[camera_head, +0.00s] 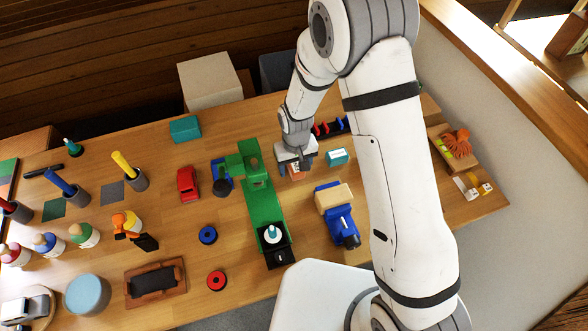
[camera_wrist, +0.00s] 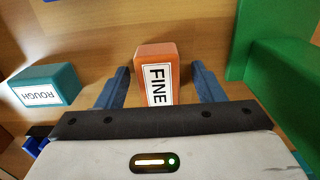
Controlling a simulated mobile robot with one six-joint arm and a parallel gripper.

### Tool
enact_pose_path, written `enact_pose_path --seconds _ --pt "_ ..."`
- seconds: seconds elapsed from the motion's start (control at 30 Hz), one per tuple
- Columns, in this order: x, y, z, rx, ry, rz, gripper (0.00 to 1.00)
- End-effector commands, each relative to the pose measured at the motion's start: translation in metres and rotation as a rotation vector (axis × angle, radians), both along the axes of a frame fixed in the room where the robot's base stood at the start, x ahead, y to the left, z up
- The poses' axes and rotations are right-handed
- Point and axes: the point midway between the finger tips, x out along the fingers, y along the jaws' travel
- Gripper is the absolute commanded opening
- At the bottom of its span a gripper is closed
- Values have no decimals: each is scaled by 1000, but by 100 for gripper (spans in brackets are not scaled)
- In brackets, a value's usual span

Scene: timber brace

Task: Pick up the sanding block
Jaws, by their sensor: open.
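An orange sanding block (camera_wrist: 157,52) with a white label reading "FINE" lies on the wooden table. In the wrist view it sits between the two blue fingers of my gripper (camera_wrist: 161,76), with a gap on each side. The fingers are open, and the near end of the block is hidden by the gripper body. In the head view the orange block (camera_head: 296,174) shows just below my gripper (camera_head: 297,165). A teal block (camera_wrist: 45,86) labelled "ROUGH" lies to the left in the wrist view; it also shows in the head view (camera_head: 338,156), right of my gripper.
A dark rack with red and blue pieces (camera_head: 330,128) is behind.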

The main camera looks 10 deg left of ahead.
Motion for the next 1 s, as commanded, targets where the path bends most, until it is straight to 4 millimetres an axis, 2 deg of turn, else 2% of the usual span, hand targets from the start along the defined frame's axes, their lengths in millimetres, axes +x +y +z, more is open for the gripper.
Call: enact_pose_path --seconds 0.07,0.7,0.87,1.0 --pt "0 0 1 0 0 0 61" --pt "0 -1 1 0 0 -1 10" --pt "0 -1 2 0 0 -2 10" --pt "1 -1 11 1 -1 -2 10"
